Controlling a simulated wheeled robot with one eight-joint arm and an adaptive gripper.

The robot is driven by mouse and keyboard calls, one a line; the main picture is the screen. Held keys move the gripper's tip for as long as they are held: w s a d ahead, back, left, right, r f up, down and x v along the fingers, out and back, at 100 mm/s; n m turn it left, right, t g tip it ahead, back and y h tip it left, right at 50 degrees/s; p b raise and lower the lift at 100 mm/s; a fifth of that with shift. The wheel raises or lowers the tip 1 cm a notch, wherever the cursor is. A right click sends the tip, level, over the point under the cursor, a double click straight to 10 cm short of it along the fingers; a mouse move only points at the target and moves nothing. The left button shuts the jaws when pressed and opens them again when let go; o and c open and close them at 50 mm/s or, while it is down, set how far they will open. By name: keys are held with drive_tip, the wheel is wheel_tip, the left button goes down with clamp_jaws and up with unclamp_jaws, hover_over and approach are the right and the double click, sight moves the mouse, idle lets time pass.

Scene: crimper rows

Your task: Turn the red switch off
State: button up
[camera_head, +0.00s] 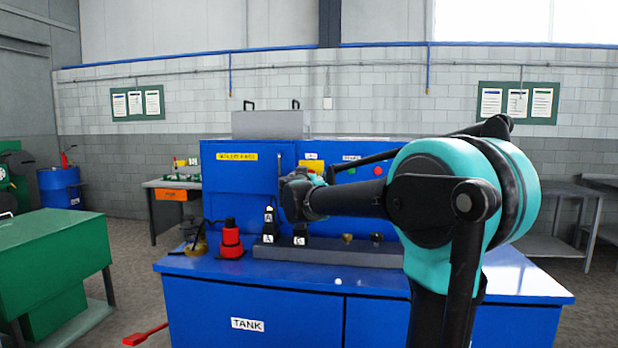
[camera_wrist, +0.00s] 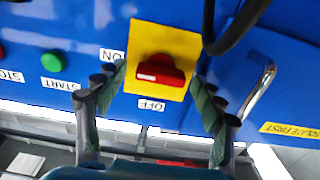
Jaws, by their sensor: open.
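The red switch (camera_wrist: 160,70) is a rotary knob on a yellow plate (camera_wrist: 172,38) on the blue panel. In the wrist view its grip bar lies roughly across the picture, with a pale mark on its left part. The ON label (camera_wrist: 111,55) is left of the plate and the OFF label (camera_wrist: 151,105) below it, both upside down. My gripper (camera_wrist: 158,82) is open, with one finger on each side of the knob; I cannot tell whether they touch it.
A green START button (camera_wrist: 53,62) and a partly cut-off red STOP button (camera_wrist: 1,52) are beside the switch. A black cable (camera_wrist: 238,28) and a metal handle (camera_wrist: 260,90) are on the other side. A red fitting (camera_head: 231,240) stands on the blue bench (camera_head: 250,273).

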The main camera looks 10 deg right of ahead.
drive_tip(key=shift+c, duration=0.6)
drive_tip(key=c, duration=1)
drive_tip(key=shift+c, duration=0.2)
drive_tip(key=shift+n, duration=0.4)
drive_tip(key=shift+a+f+n, duration=0.1)
drive_tip(key=shift+n, duration=4.15)
drive_tip(key=shift+a+f+n, duration=0.1)
drive_tip(key=shift+n, duration=4.15)
